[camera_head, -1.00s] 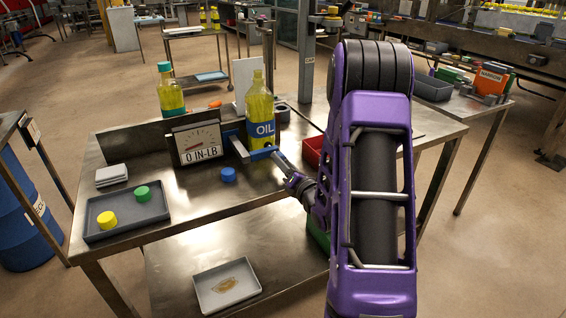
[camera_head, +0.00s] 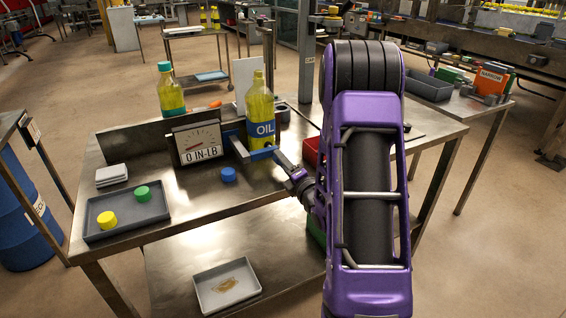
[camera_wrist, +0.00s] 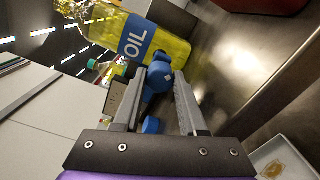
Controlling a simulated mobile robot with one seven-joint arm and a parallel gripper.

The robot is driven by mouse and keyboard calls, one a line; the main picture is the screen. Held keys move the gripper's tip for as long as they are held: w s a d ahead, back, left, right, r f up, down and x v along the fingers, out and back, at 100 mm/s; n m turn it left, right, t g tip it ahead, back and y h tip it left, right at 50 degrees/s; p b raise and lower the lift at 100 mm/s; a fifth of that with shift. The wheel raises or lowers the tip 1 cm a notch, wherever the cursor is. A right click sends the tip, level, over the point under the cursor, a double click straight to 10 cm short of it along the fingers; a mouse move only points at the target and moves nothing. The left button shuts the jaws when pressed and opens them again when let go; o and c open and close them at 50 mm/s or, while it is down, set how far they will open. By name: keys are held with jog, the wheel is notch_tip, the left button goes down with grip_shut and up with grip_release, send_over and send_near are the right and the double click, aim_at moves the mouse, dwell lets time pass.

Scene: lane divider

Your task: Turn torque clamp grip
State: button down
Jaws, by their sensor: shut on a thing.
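The blue torque clamp grip (camera_head: 262,154) is a bar at the right of the gauge, in front of an oil bottle. My gripper (camera_head: 281,159) reaches it from the right. In the wrist view, my gripper's two grey fingers (camera_wrist: 160,82) are closed on the blue grip (camera_wrist: 158,74), seen end-on between their tips. The gauge (camera_head: 197,143) has a dial and reads 0 IN-LB. The oil bottle (camera_head: 260,112) has a blue OIL label and also shows just beyond the fingers in the wrist view (camera_wrist: 150,40).
A blue cap (camera_head: 228,174) lies on the table in front of the gauge. A grey tray (camera_head: 125,225) holds yellow and green caps. A teal-capped bottle (camera_head: 170,90) stands behind the gauge. A red bin (camera_head: 310,150) is partly hidden by my arm.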

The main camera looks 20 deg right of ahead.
jog(key=m, duration=0.5)
jog(key=shift+f+m, duration=0.1)
jog(key=shift+m, duration=0.2)
jog(key=m, duration=0.5)
jog(key=shift+s+m, duration=0.1)
jog(key=shift+m, duration=0.2)
jog(key=m, duration=0.5)
jog(key=shift+f, duration=0.1)
jog(key=m, duration=0.5)
jog(key=shift+m, duration=0.4)
jog(key=m, duration=1.1)
jog(key=shift+p, duration=0.3)
jog(key=m+p, duration=0.1)
jog(key=m, duration=0.4)
jog(key=shift+p, duration=0.4)
jog(key=m+p, duration=0.1)
jog(key=m, duration=0.4)
jog(key=shift+p, duration=0.35)
